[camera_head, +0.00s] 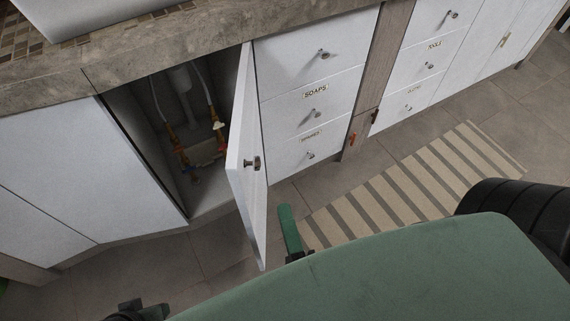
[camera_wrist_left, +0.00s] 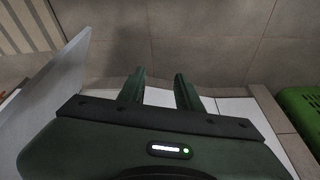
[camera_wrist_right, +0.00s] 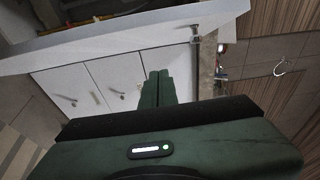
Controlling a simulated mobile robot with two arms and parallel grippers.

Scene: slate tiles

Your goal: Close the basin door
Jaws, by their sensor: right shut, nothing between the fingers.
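The basin door (camera_head: 243,160) is a white cabinet door with a dark knob (camera_head: 252,163). It stands open, swung out from the cabinet below the counter, and pipes show in the opening. My right gripper (camera_head: 290,231) is to the right of the door, low over the floor, apart from it in the picture. In the right wrist view its fingers (camera_wrist_right: 157,88) are together and empty, with a white panel, probably the door, above them. My left gripper shows in part at the bottom edge of the head view; in the left wrist view its fingers (camera_wrist_left: 160,85) are apart and empty.
White drawers (camera_head: 310,105), one labelled SOAPS, stand right of the door. A striped mat (camera_head: 410,190) lies on the tiled floor. The cabinet opening shows pipes and valves (camera_head: 195,130). A green object (camera_wrist_left: 302,115) is at the right of the left wrist view.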

